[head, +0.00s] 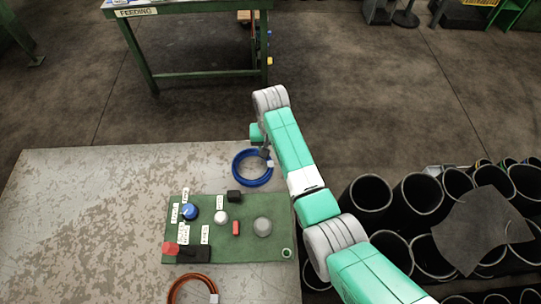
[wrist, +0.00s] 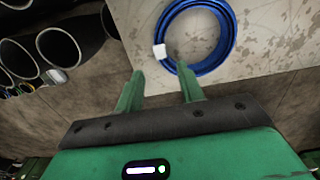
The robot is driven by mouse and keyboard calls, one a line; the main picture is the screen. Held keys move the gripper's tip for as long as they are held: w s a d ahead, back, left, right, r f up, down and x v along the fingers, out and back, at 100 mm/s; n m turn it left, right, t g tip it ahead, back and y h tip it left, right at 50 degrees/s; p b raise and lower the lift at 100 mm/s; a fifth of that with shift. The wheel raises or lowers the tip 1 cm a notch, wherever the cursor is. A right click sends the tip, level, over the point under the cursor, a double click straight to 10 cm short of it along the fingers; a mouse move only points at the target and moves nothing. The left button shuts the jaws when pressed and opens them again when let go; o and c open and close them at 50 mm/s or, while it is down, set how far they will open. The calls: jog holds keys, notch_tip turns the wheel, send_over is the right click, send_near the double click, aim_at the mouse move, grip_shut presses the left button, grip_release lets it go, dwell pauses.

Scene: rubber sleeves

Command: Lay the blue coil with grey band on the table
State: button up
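The blue coil (head: 252,181) appears to lie flat at the far right corner of the table (head: 90,200). It also shows in the wrist view (wrist: 232,40), with its pale grey band (wrist: 159,51) on the left of the ring. My gripper (wrist: 161,80) is open, with a clear gap between its two green fingers. The right fingertip is close to the near rim of the coil; whether it touches cannot be told. In the head view my arm hides part of the gripper (head: 265,154) and the table's right edge.
A green mat (head: 180,255) with buttons, labels and small blocks lies in front of the coil. An orange-brown coil (head: 175,294) is at the table's near edge. Several black sleeves (head: 415,195) stand to the right, beyond my arm. The table's left half is clear.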

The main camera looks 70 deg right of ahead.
notch_tip(320, 180, up, 3)
dwell(0.5)
jog(key=w+a+r+n+t+h, duration=0.25)
jog(key=w+a+r, duration=0.25)
jog(key=w+r, duration=0.4)
jog(key=w+a+r+n+t+h, duration=0.2)
jog(key=w+a+r+t, duration=0.2)
jog(key=w+r, duration=0.55)
jog(key=w+a+r+n+t, duration=0.4)
jog(key=w+a+r+t, duration=0.25)
jog(key=a+r, duration=0.55)
jog(key=s+a+r+n+t+y, duration=0.1)
jog(key=s+a+r+n+t, duration=0.2)
jog(key=a+r, duration=0.7)
jog(key=s+a+r+n+t+y, duration=0.1)
jog(key=s+a+r+t, duration=0.3)
jog(key=a+r, duration=0.55)
jog(key=s+a+r+n+t+y, duration=0.1)
jog(key=s+a+r+t+y, duration=0.1)
jog(key=s+a+r+t, duration=0.3)
jog(key=s+a+r, duration=0.1)
jog(key=s+r, duration=0.1)
jog(key=s, duration=0.1)
jog(key=shift+a+r+n, duration=0.3)
jog(key=shift+a+n, duration=0.05)
jog(key=shift+a, duration=0.05)
